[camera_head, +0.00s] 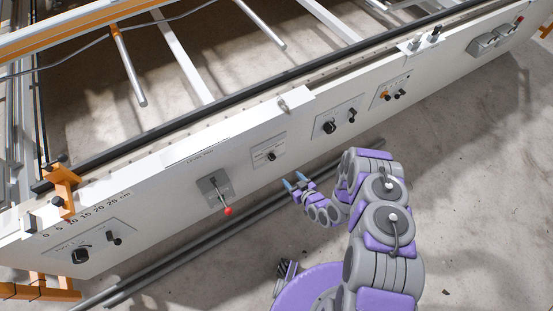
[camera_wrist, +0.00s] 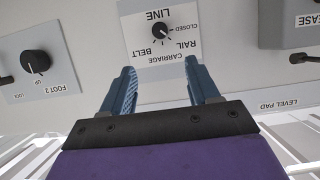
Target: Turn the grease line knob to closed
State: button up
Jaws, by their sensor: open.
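A small black knob (camera_head: 271,156) sits on a light plate on the white gantry side panel. In the wrist view the knob (camera_wrist: 159,31) appears upside down, with LINE, CLOSED, RAIL, BELT and CARRIAGE printed around it. The fine position of its pointer is hard to read. My gripper (camera_head: 294,181) is open and empty, below and to the right of the plate in the head view, apart from it. In the wrist view my gripper's (camera_wrist: 160,72) two blue fingers point at the plate, with the knob beyond the gap between them.
A red-tipped lever (camera_head: 227,210) sticks out left of the plate. A FOOT 2 knob (camera_head: 329,127) is on the right; it also shows in the wrist view (camera_wrist: 36,61). More switches (camera_head: 390,96) sit farther right. Grey pipes (camera_head: 180,258) lie on the floor along the panel.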

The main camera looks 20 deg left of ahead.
aim_at(272, 160)
jog(key=b+x, duration=0.4)
jog(key=x, duration=1.3)
jog(key=shift+f, duration=0.2)
jog(key=c, duration=1)
jog(key=shift+c, duration=0.2)
jog(key=shift+a+n+t+h, duration=0.2)
jog(key=shift+n+t+h, duration=0.35)
jog(key=shift+n, duration=0.65)
jog(key=shift+s+n+t+h+b, duration=0.15)
jog(key=shift+n+t+h+b, duration=0.35)
jog(key=shift+n+t, duration=0.6)
jog(key=shift+n+g, duration=0.25)
jog(key=shift+n, duration=0.05)
